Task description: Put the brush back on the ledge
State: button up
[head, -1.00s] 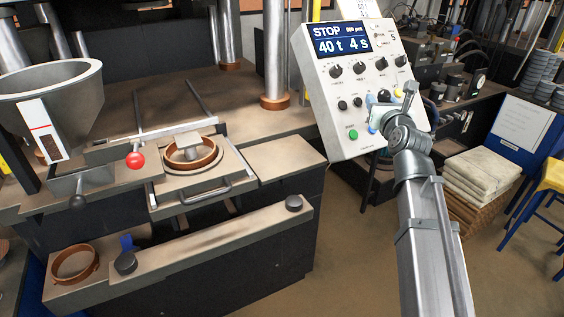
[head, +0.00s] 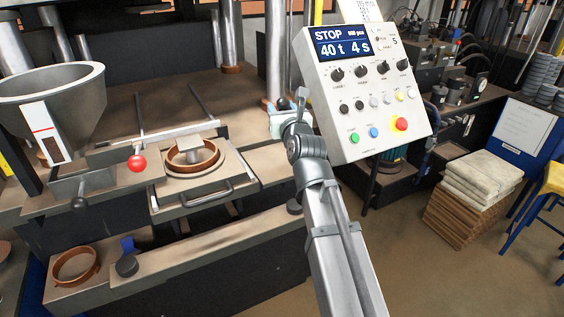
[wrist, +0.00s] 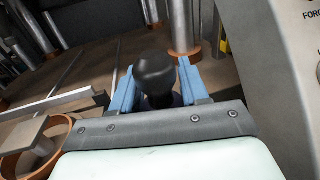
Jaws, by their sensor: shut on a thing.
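My gripper (head: 282,122) is left of the control panel, in front of the press bed. In the wrist view its blue fingers (wrist: 157,88) are shut on a black, rounded handle end, which I take to be the brush (wrist: 155,72). The black end also shows above the gripper in the head view (head: 283,103). The brush's bristles are hidden. A long brown-topped ledge (head: 205,238) runs along the front of the press, below the bed, with a dark knob near each end. I cannot tell whether this is the ledge of the task.
The control panel (head: 365,80) stands close to the right of my gripper. A ring mould (head: 192,160) sits on the sliding plate, with a red ball knob (head: 137,162) beside it. A hopper (head: 50,100) is at left. Another ring (head: 75,265) lies at the front left.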

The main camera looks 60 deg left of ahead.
jog(key=shift+s+f, duration=0.1)
jog(key=shift+f, duration=4.9)
jog(key=shift+f, duration=0.1)
jog(key=o, duration=1.1)
jog(key=shift+c, duration=0.2)
jog(key=v, duration=1.2)
